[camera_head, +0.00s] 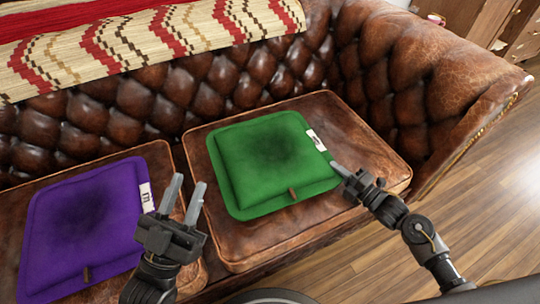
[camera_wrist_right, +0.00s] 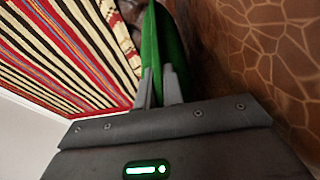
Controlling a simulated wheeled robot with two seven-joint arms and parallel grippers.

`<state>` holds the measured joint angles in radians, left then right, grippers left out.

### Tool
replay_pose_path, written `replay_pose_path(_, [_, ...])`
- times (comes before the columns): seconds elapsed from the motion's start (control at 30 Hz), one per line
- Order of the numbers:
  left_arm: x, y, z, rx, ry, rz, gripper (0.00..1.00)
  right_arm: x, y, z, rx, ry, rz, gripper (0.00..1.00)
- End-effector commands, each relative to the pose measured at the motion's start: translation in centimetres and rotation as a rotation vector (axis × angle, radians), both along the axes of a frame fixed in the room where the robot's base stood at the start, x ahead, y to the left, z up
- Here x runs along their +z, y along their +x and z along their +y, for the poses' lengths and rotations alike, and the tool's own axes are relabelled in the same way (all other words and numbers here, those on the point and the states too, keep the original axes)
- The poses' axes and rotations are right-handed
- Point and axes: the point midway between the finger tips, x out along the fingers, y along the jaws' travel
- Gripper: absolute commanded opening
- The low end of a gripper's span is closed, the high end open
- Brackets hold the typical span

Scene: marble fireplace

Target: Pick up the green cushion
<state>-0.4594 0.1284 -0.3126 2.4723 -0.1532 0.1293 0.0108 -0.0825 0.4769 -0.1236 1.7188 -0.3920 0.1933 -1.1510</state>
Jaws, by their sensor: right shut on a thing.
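The green cushion (camera_head: 270,163) lies on the right seat of the brown leather sofa, with a white label on its right side and a small brown tab at its front edge. My right gripper (camera_head: 340,171) is at the cushion's right edge. In the right wrist view my right gripper (camera_wrist_right: 160,88) is shut on the edge of the green cushion (camera_wrist_right: 160,45), which runs away between its fingers. My left gripper (camera_head: 184,196) is open and empty, in front of the gap between the two seats, left of the green cushion.
A purple cushion (camera_head: 82,226) lies on the left seat. A striped woven blanket (camera_head: 140,38) covers the sofa's backrest. The tufted armrest (camera_head: 425,80) rises behind and right of my right gripper. Wooden floor (camera_head: 480,210) is clear at the right.

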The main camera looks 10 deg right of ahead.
Motion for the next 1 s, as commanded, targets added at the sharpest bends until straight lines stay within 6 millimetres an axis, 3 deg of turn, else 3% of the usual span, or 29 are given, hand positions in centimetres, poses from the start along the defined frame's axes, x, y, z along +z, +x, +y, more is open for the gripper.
replay_pose_path(0.43, [0.1, 0.1, -0.1, -0.003, 0.009, 0.014, 0.33, 0.8, 0.0, 0.0, 0.000, 0.001, -0.004, 0.00])
replay_pose_path(0.7, [-2.4, 0.0, -1.9, -0.044, 0.137, 0.235, 0.33, 6.0, 0.0, 0.0, 0.002, 0.001, -0.007, 0.00])
replay_pose_path(1.0, [-6.6, 1.4, -0.3, 0.023, 0.245, 0.471, 0.33, 9.6, 0.0, 0.0, 0.001, 0.003, -0.005, 0.00])
